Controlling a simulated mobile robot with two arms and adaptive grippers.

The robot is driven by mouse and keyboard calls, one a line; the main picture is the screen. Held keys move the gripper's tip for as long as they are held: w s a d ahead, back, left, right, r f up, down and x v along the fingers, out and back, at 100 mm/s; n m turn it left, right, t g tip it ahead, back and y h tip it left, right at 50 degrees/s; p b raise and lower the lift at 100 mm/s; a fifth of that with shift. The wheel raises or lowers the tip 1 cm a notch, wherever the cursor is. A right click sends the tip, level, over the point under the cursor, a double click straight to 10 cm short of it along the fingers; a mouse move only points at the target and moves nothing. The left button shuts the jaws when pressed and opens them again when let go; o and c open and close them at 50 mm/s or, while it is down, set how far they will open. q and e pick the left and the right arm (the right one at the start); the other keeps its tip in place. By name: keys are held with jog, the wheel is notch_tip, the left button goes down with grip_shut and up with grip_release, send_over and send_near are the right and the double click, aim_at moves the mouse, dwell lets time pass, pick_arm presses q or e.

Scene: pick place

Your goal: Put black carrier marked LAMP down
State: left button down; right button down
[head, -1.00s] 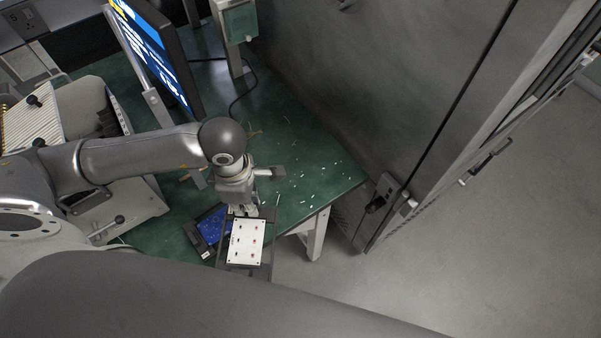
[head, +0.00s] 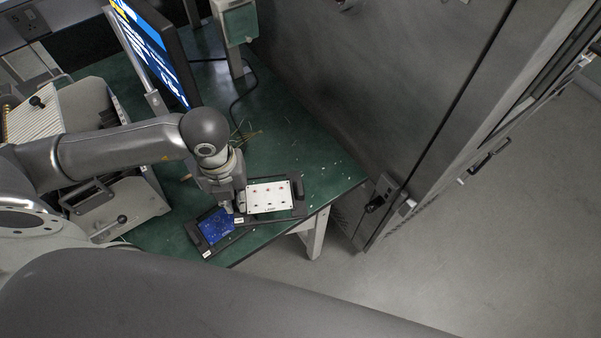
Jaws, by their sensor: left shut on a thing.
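The black carrier (head: 299,191) holds a white board with several red dots; its small print is too small to read surely. My left gripper (head: 239,202) is shut on the carrier's left end. The carrier lies roughly level over the green bench near its front right edge. I cannot tell whether it touches the bench top. My right gripper is not in view.
A second black carrier with a blue board (head: 216,227) is on the bench, just left of and below the held one. A monitor (head: 155,50) and a grey machine (head: 105,200) stand to the left. The green bench (head: 290,135) is mostly clear behind the carrier, with small white scraps. A dark panel (head: 370,80) rises behind.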

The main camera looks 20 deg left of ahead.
pick_arm(q)
jog(key=n, duration=0.5)
jog(key=shift+a+r, duration=0.25)
jog(key=shift+r, duration=0.05)
jog(key=w+d+f+b, duration=0.1)
jog(key=w+f+b, duration=0.1)
jog(key=w+f, duration=0.1)
jog(key=w+d+f+b, duration=0.2)
jog(key=w, duration=0.2)
jog(key=w+d+f+b, duration=0.1)
jog(key=w+f+b, duration=0.1)
jog(key=w+f, duration=0.1)
jog(key=shift+w+d+f+b, duration=0.3)
jog(key=shift+w+d, duration=0.1)
jog(key=shift+w, duration=0.3)
jog(key=shift+w+d+f, duration=0.15)
jog(key=shift+w+f, duration=0.05)
jog(key=shift+w, duration=0.15)
jog(key=f+b, duration=0.3)
jog(key=f, duration=0.1)
jog(key=shift+w+d+b, duration=0.15)
jog(key=shift+w+b, duration=0.15)
jog(key=shift+w, duration=0.05)
